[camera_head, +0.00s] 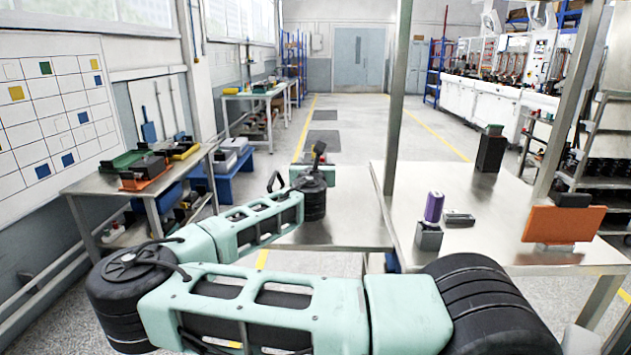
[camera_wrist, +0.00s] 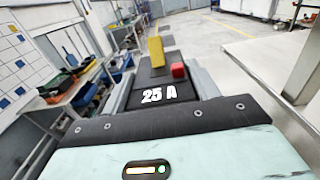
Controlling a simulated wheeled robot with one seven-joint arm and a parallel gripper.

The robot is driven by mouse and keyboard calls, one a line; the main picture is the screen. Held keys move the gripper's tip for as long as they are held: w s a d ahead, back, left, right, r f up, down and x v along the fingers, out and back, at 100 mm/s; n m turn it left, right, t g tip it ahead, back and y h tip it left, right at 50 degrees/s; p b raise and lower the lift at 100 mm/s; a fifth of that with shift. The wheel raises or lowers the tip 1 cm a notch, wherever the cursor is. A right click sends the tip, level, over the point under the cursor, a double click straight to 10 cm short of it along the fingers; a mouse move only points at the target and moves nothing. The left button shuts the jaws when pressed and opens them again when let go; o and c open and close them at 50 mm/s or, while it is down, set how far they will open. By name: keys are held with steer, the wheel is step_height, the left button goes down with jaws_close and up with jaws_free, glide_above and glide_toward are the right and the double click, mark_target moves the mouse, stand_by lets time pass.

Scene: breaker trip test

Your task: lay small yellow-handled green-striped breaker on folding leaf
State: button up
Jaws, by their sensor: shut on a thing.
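My gripper (camera_wrist: 162,78) is shut on a dark breaker (camera_wrist: 150,93) with a yellow handle (camera_wrist: 156,52), a red button (camera_wrist: 178,71) and a white "25 A" mark. Grey fingers lie on both sides of it. No green stripe shows on the face seen in the wrist view. In the head view the gripper is mostly hidden behind my arm's end; small green and red parts show there. A low metal surface (camera_head: 350,215), which looks like the folding leaf, extends left of the workbench, near and below my forearm. I cannot tell the gap between breaker and leaf.
The workbench (camera_head: 470,255) holds a purple cylinder (camera_head: 434,207) on a grey block, a small grey piece (camera_head: 459,219), a black block (camera_head: 490,152) with a green top, and an orange plate (camera_head: 562,224). Metal posts (camera_head: 397,100) rise from it. A side table (camera_head: 90,183) with trays stands left.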

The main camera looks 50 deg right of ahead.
steer(key=shift+f, duration=2)
steer(key=shift+f, duration=0.2)
steer(key=o, duration=1.4)
